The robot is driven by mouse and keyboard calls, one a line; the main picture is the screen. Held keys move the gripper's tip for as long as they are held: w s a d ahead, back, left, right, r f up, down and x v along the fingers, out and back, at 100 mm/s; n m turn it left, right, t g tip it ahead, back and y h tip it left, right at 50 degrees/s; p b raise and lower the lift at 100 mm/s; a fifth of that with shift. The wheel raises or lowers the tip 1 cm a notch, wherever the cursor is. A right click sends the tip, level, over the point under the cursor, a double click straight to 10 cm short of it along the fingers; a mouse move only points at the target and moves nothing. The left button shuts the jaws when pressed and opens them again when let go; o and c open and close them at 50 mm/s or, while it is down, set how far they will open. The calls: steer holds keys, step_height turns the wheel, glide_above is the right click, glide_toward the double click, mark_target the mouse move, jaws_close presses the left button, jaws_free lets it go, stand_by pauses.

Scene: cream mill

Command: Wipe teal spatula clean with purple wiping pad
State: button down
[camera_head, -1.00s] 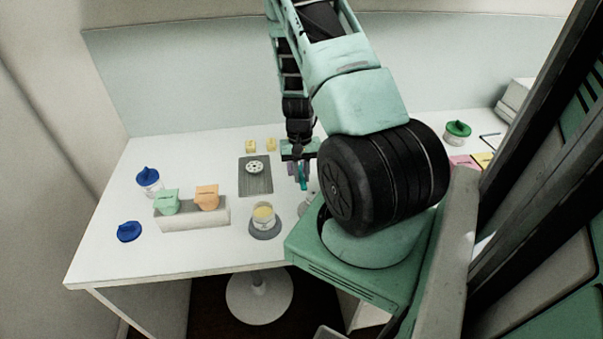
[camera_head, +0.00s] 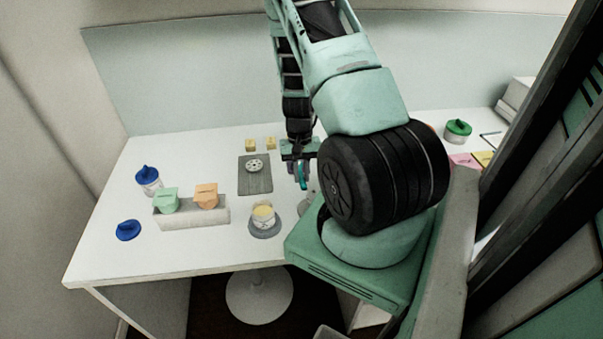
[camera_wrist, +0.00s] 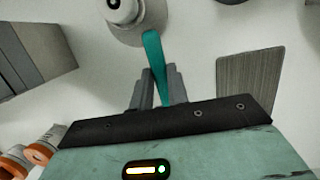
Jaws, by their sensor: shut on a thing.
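My gripper (camera_head: 299,180) is over the white table, right of the dark grey mat. It is shut on the teal spatula (camera_wrist: 152,48), which shows between the two grey fingers in the wrist view. The spatula (camera_head: 303,174) is a narrow teal strip in the head view. Its free end reaches past the fingertips toward a white round object on a grey base (camera_wrist: 122,10); I cannot tell whether they touch. I cannot make out a purple wiping pad in either current view.
The grey mat (camera_head: 257,184) carries a perforated disc. A cup of yellow contents (camera_head: 263,216) stands in front. A blue-lidded jar (camera_head: 148,180) and a blue lid (camera_head: 128,230) are at left. My arm hides part of the table.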

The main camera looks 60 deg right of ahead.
steer(key=shift+a, duration=0.1)
stand_by(0.3)
steer(key=shift+s+a, duration=0.5)
steer(key=shift+a, duration=0.1)
steer(key=shift+d, duration=0.15)
steer(key=shift+w+d, duration=0.45)
steer(key=shift+d, duration=0.05)
steer(key=shift+a, duration=0.1)
steer(key=shift+s+a+b, duration=0.35)
steer(key=shift+s+a, duration=0.1)
steer(key=shift+a, duration=0.05)
steer(key=shift+w+d+r, duration=0.1)
steer(key=shift+w+d, duration=0.35)
steer(key=shift+d, duration=0.15)
